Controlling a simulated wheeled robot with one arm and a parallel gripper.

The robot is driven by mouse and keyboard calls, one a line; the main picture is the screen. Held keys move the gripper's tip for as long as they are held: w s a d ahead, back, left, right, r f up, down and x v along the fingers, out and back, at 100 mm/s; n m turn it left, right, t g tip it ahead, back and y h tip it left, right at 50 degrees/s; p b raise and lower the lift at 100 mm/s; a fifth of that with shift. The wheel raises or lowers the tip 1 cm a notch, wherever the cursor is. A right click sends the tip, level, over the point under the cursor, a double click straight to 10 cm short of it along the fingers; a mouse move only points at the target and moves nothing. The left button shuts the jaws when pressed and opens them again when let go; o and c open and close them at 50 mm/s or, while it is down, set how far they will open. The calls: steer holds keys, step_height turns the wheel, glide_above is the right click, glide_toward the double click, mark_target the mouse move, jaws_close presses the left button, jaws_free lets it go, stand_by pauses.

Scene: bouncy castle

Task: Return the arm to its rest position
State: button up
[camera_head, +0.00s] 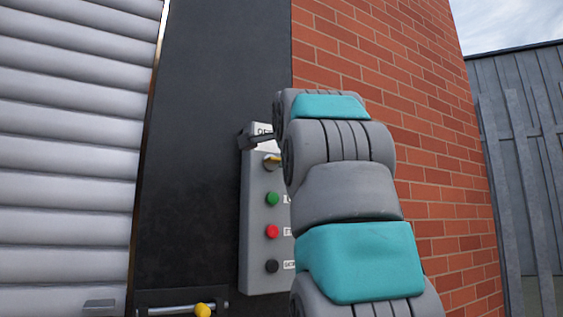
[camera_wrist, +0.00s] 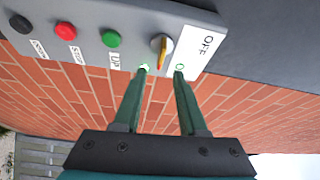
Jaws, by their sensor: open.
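My arm, grey and teal, rises across the middle of the head view in front of a brick wall, its upper end beside a grey control box (camera_head: 256,215). The fingertips are at the edge of the control box (camera_wrist: 195,25), close to the yellow-and-silver rotary switch (camera_wrist: 161,46). I cannot tell whether they touch the box.
The box carries a green button (camera_head: 272,199), a red button (camera_head: 272,231) and a black button (camera_head: 272,266). A roller shutter (camera_head: 70,150) stands left, with a yellow-knobbed latch (camera_head: 200,310) low down. The brick wall (camera_head: 440,150) is behind my arm; a grey corrugated structure (camera_head: 525,150) stands right.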

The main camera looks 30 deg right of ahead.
steer(key=shift+s+a, duration=0.15)
steer(key=shift+s, duration=0.15)
steer(key=shift+f, duration=0.1)
steer(key=s+a+f+n+g+y, duration=0.1)
steer(key=a+f+n+g+y, duration=0.2)
steer(key=f, duration=1)
steer(key=a+f+n+g, duration=0.2)
steer(key=f+n+g, duration=0.2)
steer(key=f, duration=1)
steer(key=s+a+f+n+g+y, duration=0.1)
steer(key=a+f+n+g+y, duration=0.2)
steer(key=f, duration=1)
steer(key=s+a+f+n+g, duration=0.3)
steer(key=s+f+n+g, duration=0.1)
steer(key=s+f, duration=1.1)
steer(key=s+a+f+n+g, duration=0.3)
steer(key=s+f+n+g, duration=0.2)
steer(key=s+f, duration=1.1)
steer(key=shift+a+n, duration=0.35)
steer(key=shift+n, duration=0.45)
